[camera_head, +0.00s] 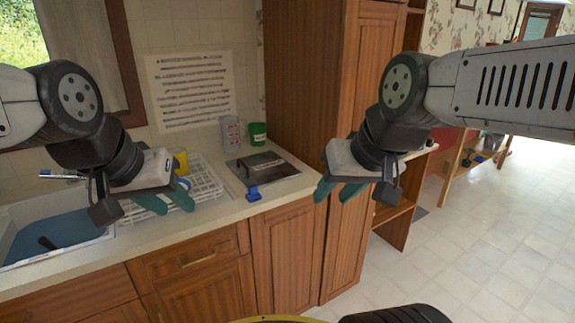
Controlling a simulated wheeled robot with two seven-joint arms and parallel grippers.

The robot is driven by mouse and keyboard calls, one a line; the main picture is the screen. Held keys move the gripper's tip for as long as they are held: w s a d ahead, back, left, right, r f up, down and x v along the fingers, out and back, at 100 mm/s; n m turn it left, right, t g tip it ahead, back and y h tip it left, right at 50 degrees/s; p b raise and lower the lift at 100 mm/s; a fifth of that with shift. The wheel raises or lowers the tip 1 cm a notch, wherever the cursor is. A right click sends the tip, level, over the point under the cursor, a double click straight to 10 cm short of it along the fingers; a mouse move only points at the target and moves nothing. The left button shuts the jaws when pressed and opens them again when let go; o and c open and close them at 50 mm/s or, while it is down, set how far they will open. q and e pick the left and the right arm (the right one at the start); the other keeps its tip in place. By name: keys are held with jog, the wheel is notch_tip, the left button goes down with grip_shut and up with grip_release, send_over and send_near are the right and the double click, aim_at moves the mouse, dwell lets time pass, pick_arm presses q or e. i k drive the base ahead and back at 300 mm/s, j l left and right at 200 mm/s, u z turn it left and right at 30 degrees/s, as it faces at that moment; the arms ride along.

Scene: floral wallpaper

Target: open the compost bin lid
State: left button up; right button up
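I cannot tell for certain which thing is the compost bin; no bin with a plainly visible lid shows. A small green container (257,133) stands at the back of the counter against the tall wooden cabinet. My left gripper (168,204) hangs over the counter in front of the white rack, with its teal fingers apart and nothing seen between them. My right gripper (332,197) is in front of the tall cabinet, right of the counter end, with its teal fingers apart and empty. Both grippers are well away from the green container.
A white dish rack (207,184), a dark flat item (262,166), a small blue object (253,193) and a grey container (230,134) are on the counter (222,217). A sink (50,240) is at left. The tiled floor (480,250) at right is clear.

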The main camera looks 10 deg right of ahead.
aim_at(267, 168)
jog(key=i+j+z, duration=0.1)
jog(key=j, duration=0.2)
jog(key=i+j+z, duration=0.1)
jog(key=j, duration=0.2)
jog(key=i+j+z, duration=0.1)
jog(key=j, duration=0.2)
jog(key=i+j, duration=0.15)
jog(key=j, duration=0.2)
jog(key=l+z, duration=0.05)
